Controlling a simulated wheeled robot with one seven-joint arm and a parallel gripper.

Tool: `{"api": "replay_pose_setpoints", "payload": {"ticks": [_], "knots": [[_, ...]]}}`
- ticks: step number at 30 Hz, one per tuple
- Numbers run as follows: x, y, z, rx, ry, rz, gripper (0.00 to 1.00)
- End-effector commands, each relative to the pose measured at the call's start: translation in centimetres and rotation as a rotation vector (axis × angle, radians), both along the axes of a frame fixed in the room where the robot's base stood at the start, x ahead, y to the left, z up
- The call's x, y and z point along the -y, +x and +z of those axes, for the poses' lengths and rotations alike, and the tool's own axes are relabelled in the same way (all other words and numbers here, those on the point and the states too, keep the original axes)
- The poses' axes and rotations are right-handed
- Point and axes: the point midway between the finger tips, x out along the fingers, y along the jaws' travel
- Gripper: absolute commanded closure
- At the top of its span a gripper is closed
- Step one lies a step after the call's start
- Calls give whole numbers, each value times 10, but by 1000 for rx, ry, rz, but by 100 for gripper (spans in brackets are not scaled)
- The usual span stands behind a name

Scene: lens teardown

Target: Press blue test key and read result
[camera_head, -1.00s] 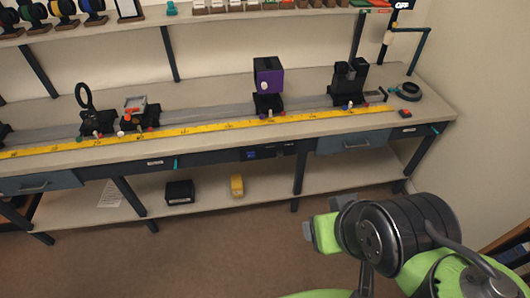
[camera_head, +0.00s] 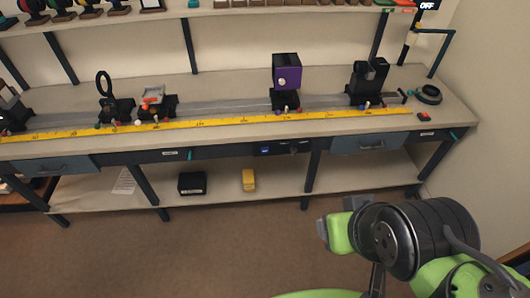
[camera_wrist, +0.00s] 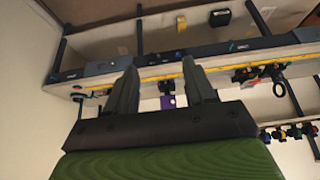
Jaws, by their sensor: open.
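A small blue key (camera_head: 265,150) sits on the dark front panel of the bench, below the purple box. A dark area with small knobs is just right of it. A small blue patch also shows on the front panel in the wrist view (camera_wrist: 182,55), too small to read. My gripper (camera_wrist: 160,85) is open and empty in the wrist view, its two dark fingers apart and pointing towards the bench, well short of it. The wrist picture is upside down. In the head view my green and black arm is at the lower right, and its fingertips cannot be made out.
The bench top (camera_head: 215,88) carries a rail with black mounts, a purple box (camera_head: 287,72) and a yellow ruler (camera_head: 220,122). A black box (camera_head: 192,183) and a yellow block (camera_head: 248,180) stand on the lower shelf. The brown floor before the bench is clear.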

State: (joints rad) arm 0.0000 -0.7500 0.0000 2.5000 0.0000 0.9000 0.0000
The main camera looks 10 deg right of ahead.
Motion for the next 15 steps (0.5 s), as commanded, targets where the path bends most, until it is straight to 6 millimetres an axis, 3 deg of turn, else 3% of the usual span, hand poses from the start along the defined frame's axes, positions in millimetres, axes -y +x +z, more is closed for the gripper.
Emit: {"api": "replay_pose_setpoints", "payload": {"ticks": [1,10,15], "knots": [[0,0,0,0,0,0,54],[0,0,0,0,0,0,100],[0,0,0,0,0,0,100]]}}
